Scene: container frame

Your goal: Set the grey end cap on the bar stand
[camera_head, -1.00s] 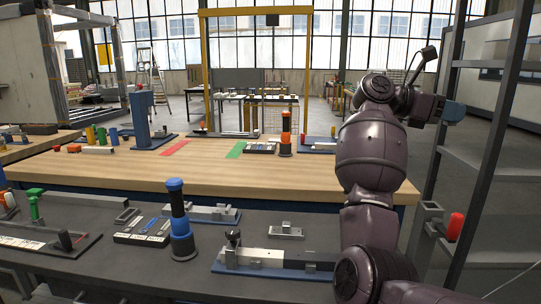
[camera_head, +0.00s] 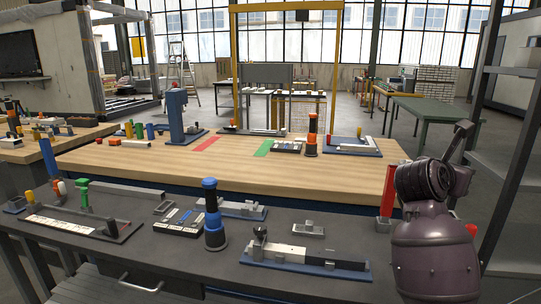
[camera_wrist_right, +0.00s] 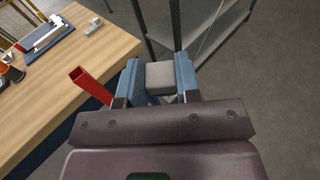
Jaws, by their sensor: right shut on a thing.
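My right gripper (camera_wrist_right: 158,70) shows in the right wrist view with its two blue fingers shut on a small grey block, the end cap (camera_wrist_right: 162,78). In the head view my right arm hides this gripper and the cap. A red square tube (camera_wrist_right: 88,86) with an open top rises left of the fingers, apart from them. It also shows in the head view (camera_head: 388,190), upright by the right end of the wooden table. I cannot tell whether this tube is the bar stand. My left gripper is in neither view.
The wooden table (camera_head: 130,163) lies across the middle, with several fixtures on it. The dark bench (camera_head: 165,262) in front carries a blue-and-black post (camera_head: 213,220) and a blue-based fixture (camera_head: 268,260). Grey shelving (camera_wrist_right: 222,30) stands beyond the gripper. Bare floor lies to the right.

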